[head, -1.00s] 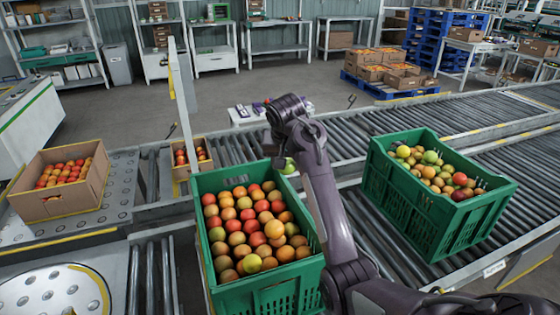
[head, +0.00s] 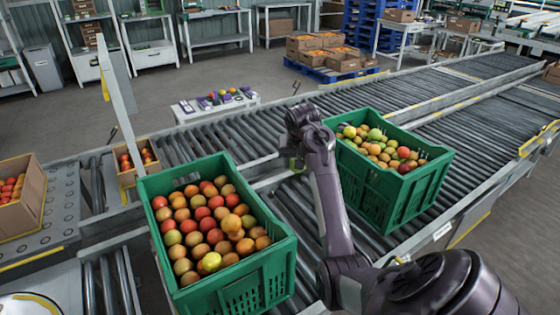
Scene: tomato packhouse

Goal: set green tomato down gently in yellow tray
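My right arm comes in from the lower right. Its gripper (head: 296,160) points down over the rollers between the two green crates. A small green tomato (head: 293,164) shows at its fingertips, mostly hidden by the gripper; the gripper appears shut on it. No yellow tray can be made out. A low white stand (head: 216,108) beyond the conveyor carries small purple items and several tomatoes, too small to tell apart. My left gripper is not in view.
A green crate of mixed tomatoes (head: 277,272) stands in front, left of my arm. Another green crate (head: 395,205) sits on the rollers at right. A small cardboard box (head: 127,176) and a larger one (head: 35,203) are at left. Bare rollers (head: 225,140) lie before the stand.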

